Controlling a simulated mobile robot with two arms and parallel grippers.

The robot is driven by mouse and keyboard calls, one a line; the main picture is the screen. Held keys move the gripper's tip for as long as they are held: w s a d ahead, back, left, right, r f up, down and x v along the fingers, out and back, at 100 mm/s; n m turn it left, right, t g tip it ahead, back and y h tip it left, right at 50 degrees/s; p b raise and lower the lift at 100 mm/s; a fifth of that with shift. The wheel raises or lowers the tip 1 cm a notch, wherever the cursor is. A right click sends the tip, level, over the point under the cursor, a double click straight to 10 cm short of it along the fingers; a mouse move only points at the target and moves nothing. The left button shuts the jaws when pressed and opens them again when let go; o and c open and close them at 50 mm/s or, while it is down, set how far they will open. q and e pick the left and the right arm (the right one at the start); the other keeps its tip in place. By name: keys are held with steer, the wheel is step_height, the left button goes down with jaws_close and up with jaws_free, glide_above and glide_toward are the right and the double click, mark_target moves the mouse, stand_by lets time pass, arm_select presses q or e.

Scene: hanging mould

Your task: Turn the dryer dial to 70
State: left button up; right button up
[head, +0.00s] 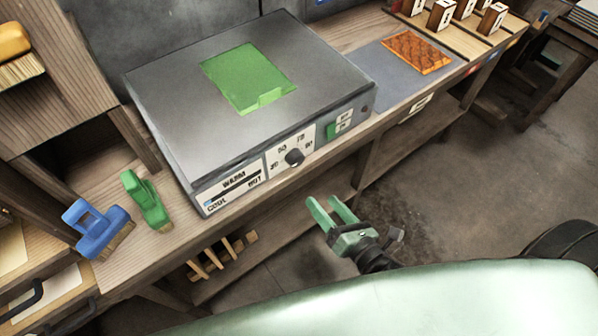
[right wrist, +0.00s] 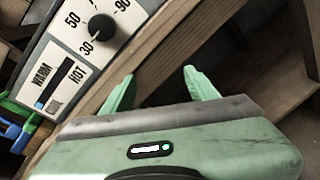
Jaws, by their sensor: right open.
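The dryer (head: 160,95) is a grey box on the wooden bench with a green sheet (head: 245,76) on top. Its black round dial (head: 294,157) is on the front panel, among numbers including 50, 70 and 90. In the right wrist view the dial (right wrist: 101,28) is at upper left, with 30, 50 and 90 readable; its pointer setting is not clear. My right gripper (head: 330,208) is open and empty, in front of and below the panel, apart from the dial. Its fingers also show in the right wrist view (right wrist: 160,88). My left gripper is out of view.
A blue brush (head: 96,228) and a green brush (head: 146,200) stand on the bench left of the dryer. An orange patterned piece (head: 415,51) lies on a grey mat to the right. The bench's front edge runs below the panel.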

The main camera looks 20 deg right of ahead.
mark_target(299, 163)
step_height(299, 163, up, 9)
steer(key=a+n+t+y+b, duration=0.1)
steer(key=n+t+y, duration=0.1)
steer(key=n, duration=0.6)
steer(key=p+x, duration=0.2)
steer(key=x, duration=0.4)
steer(key=shift+a+p, duration=0.15)
steer(key=shift+p, duration=0.15)
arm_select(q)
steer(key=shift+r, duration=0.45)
arm_select(e)
steer(key=shift+w+a+f, duration=0.1)
steer(key=shift+w+a, duration=0.2)
steer(key=shift+w, duration=0.3)
jaws_close()
